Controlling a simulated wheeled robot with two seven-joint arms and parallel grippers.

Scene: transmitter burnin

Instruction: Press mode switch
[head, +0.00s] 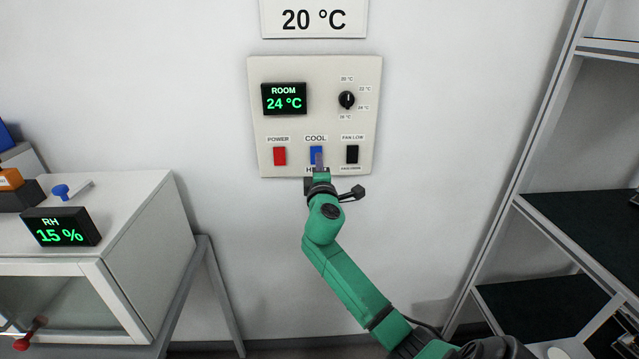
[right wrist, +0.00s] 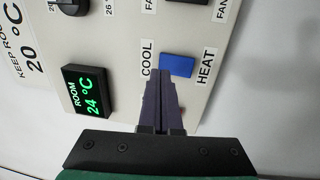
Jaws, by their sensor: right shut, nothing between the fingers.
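The mode switch (head: 316,153) is a blue rocker between the COOL and HEAT labels on the cream wall panel (head: 362,73). It also shows in the right wrist view (right wrist: 178,66). My right gripper (head: 318,160) is shut and empty, with its fingertips in front of the blue switch in the head view. In the right wrist view the fingertips (right wrist: 160,75) lie just beside the switch's edge, on the COOL label side. I cannot tell whether they touch it. My gripper hides part of the HEAT label in the head view. My left gripper is not in view.
On the panel, a red power switch (head: 280,156) is left of the blue one and a black fan switch (head: 352,154) right. A dial (head: 346,100) and a ROOM 24 °C display (head: 284,99) are above. A cabinet (head: 140,200) stands left, shelving (head: 545,215) right.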

